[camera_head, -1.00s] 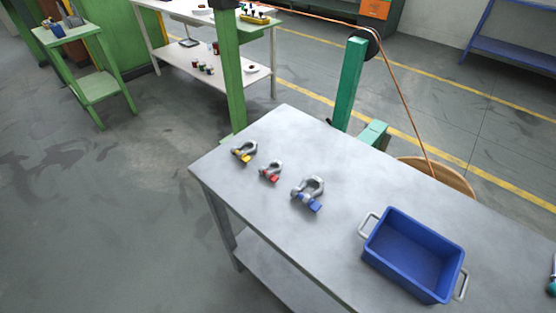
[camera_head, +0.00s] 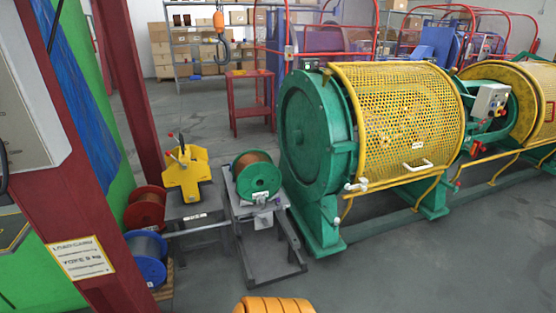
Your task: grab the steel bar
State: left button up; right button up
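A grey bar (camera_head: 200,229), which may be the steel bar, lies roughly level between the blue spool (camera_head: 147,257) and the grey stand (camera_head: 262,217). I cannot tell whether it is loose or part of the equipment. A green-flanged spool with brown winding (camera_head: 256,175) sits on top of that stand. A yellow block-like fixture (camera_head: 187,174) stands on a grey pedestal to its left. Neither of my grippers is in view.
A green machine (camera_head: 318,150) with a yellow mesh guard (camera_head: 398,118) fills the right. A red post (camera_head: 75,220) crosses the left. A hook (camera_head: 221,45) hangs at the back. An orange ribbed object (camera_head: 274,305) shows at the bottom edge. Grey floor is open at lower right.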

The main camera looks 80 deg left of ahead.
aim_at(175, 234)
jog(key=j+u, duration=0.25)
jog(key=u, duration=0.25)
jog(key=j+u, duration=0.3)
jog(key=u, duration=0.15)
jog(key=j+u, duration=0.25)
jog(key=u, duration=0.25)
jog(key=i+j+u, duration=0.1)
jog(key=u, duration=0.4)
jog(key=i+j+u, duration=0.15)
jog(key=j+u, duration=0.15)
jog(key=u, duration=0.15)
jog(key=i+j+u, duration=0.1)
jog(key=u, duration=0.4)
jog(key=i+u, duration=0.25)
jog(key=u, duration=0.25)
